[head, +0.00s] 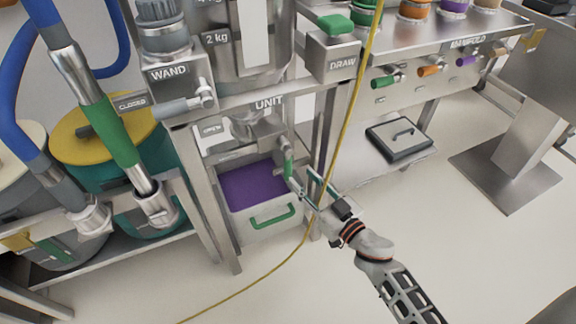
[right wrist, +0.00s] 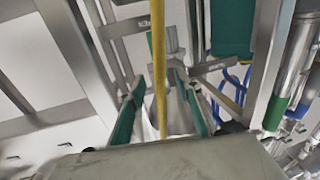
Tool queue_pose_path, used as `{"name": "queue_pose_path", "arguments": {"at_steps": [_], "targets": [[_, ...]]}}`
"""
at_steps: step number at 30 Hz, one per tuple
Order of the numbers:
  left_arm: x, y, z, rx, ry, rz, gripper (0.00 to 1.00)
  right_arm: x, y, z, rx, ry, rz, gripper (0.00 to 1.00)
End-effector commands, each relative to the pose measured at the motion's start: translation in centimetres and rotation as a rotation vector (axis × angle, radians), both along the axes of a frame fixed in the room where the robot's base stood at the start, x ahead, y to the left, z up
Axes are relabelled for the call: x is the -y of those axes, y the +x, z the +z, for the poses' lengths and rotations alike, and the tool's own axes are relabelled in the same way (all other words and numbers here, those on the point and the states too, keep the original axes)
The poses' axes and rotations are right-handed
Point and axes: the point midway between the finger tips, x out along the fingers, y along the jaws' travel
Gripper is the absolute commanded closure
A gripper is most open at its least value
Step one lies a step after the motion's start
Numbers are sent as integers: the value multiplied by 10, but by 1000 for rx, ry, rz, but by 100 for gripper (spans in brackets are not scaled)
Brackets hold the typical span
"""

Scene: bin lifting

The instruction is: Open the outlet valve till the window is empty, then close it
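The outlet valve is under the hopper of the unit, with a green-gripped handle (head: 288,167) on its right side. My right gripper (head: 309,188) is just to the right of and below this handle. In the right wrist view my right gripper (right wrist: 160,98) has its two green-padded fingers apart; I see nothing clearly held between them. I cannot tell whether it touches the handle. The window strip (head: 250,35) on the hopper beside the 2 kg mark looks pale; its level is unclear. My left gripper is out of view.
A bin (head: 262,232) with purple contents and a green front handle stands under the outlet. A yellow cable (head: 345,130) hangs across my right gripper's view. Blue hoses and wand parts (head: 108,125) fill the left.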

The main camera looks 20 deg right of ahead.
Motion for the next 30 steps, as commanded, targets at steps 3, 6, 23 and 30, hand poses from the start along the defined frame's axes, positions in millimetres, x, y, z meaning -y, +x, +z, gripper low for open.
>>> {"name": "queue_pose_path", "arguments": {"at_steps": [3,6,23,30], "targets": [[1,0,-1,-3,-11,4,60,-2,7,-6,-1,7,10,66],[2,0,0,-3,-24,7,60,-4,16,-3,4,7,11,66],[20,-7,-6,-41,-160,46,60,-19,79,-4,3,6,10,66],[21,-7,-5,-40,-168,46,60,-20,83,-2,4,7,10,66]]}}
